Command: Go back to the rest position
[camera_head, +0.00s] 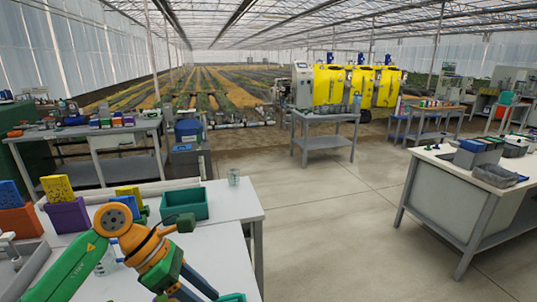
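My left arm (112,221), green and orange, reaches in from the lower left over the white table (232,200). Its wrist end (165,268) is bent down toward the lower edge of the picture. The fingertips cannot be made out clearly, so I cannot tell whether the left gripper is open or shut, or whether it holds anything. My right gripper is not in view.
A grey table (325,116) stands ahead before yellow tanks (328,86). The floor (335,215) between the near tables is clear.

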